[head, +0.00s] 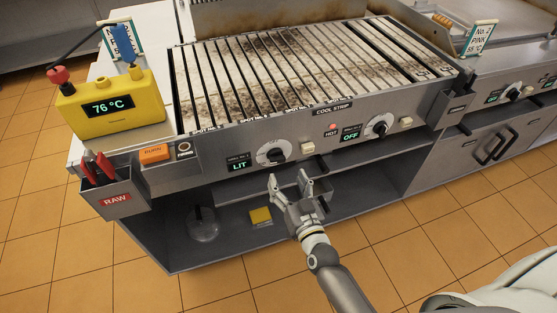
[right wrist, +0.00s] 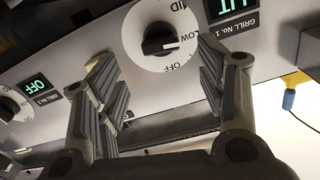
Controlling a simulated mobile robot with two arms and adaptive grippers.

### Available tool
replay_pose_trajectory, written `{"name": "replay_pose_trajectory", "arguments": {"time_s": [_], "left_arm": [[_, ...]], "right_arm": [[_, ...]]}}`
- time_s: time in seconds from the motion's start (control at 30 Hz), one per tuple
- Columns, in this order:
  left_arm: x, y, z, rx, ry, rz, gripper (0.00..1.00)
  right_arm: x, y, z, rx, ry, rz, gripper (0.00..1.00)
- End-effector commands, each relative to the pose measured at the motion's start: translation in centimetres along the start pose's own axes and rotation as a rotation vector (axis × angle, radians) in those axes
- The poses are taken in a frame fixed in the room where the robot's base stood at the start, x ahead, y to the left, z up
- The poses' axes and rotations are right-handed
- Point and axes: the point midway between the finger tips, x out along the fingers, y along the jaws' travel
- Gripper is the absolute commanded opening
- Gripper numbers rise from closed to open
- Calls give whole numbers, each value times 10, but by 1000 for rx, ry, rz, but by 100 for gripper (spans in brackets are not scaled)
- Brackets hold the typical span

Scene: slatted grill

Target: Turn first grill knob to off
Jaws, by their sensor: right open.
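The first grill knob (head: 274,151) is a white dial with a black handle on the grill's front panel. It sits beside a display (head: 239,166) reading LIT. In the right wrist view the knob (right wrist: 160,36) appears upside down, with its black handle lying across it near the LOW mark; OFF is marked beside LOW. My right gripper (head: 290,180) is open and empty, just below and in front of the knob. In the right wrist view its fingers (right wrist: 157,62) stand apart on either side of the dial, without visible contact. My left gripper is not in view.
A second knob (head: 380,126) with an OFF display (head: 350,136) is to the right. An orange button (head: 154,153), a RAW holder (head: 115,199) with red-handled tools and a yellow thermometer box (head: 112,105) are left. The lower shelf holds a yellow block (head: 260,216).

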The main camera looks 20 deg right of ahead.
Motion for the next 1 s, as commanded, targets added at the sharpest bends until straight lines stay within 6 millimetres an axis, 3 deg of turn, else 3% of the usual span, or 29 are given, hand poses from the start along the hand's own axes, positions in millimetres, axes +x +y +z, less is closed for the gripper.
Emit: {"name": "replay_pose_trajectory", "arguments": {"time_s": [0.2,0.4,0.87,1.0], "left_arm": [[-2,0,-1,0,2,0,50],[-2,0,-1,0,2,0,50],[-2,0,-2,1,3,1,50],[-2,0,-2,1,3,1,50]], "right_arm": [[40,0,-1,0,2,0,64],[65,0,0,1,1,0,64],[76,0,0,1,0,0,64],[76,0,0,1,0,0,49]]}}
